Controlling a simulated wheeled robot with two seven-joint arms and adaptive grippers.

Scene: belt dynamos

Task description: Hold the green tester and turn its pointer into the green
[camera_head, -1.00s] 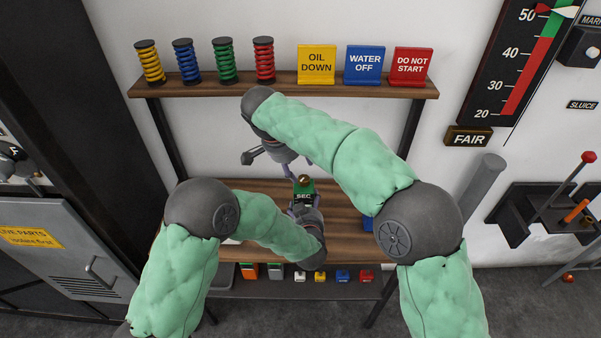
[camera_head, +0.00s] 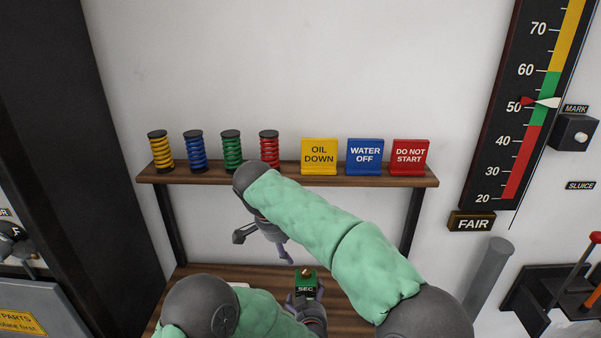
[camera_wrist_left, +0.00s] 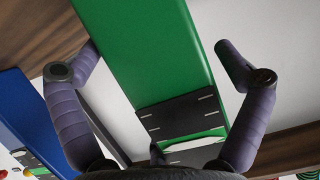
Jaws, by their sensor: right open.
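The green tester (camera_head: 306,283), marked SEC, has a small brass knob (camera_head: 306,271) on top and stands up over the lower shelf. My left gripper (camera_head: 306,297) has a finger on each side of it. In the left wrist view the tester's green body (camera_wrist_left: 155,55) fills the middle between the fingers, with a dark panel low on it. Its pointer and scale cannot be read. My right gripper (camera_head: 264,246) is open and empty, up and to the left of the tester and apart from it.
The upper shelf (camera_head: 285,179) bears several coloured springs and three signs, close behind my right arm. A big wall gauge (camera_head: 525,110) stands at the right with its pointer in green. The lower shelf (camera_head: 225,272) is partly hidden by my arms.

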